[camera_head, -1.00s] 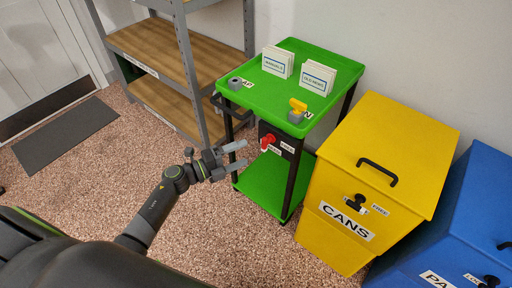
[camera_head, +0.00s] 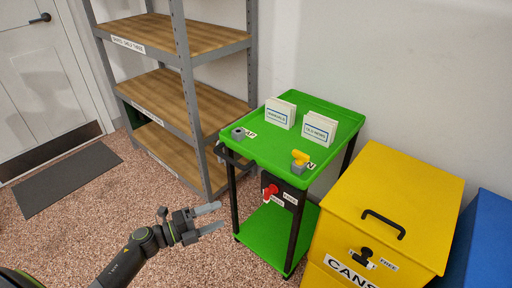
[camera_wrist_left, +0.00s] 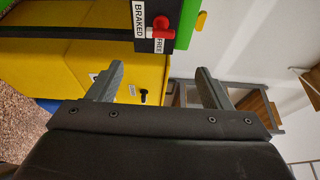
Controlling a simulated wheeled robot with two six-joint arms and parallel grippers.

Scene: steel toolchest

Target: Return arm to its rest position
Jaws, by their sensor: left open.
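My left gripper (camera_head: 210,218) is open and empty. It is held over the speckled floor, in front of and to the left of the green cart, apart from it. In the left wrist view its two grey fingers (camera_wrist_left: 160,88) stand wide apart with nothing between them. The left arm (camera_head: 130,258) comes in from the lower left of the head view. My right gripper is not in view.
A green cart (camera_head: 262,151) carries white label blocks and a yellow knob; a red handle (camera_head: 270,190) is on its front, also in the left wrist view (camera_wrist_left: 150,27). A yellow bin (camera_head: 390,195), a blue bin (camera_head: 490,240) and a shelf rack (camera_head: 200,92) stand nearby.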

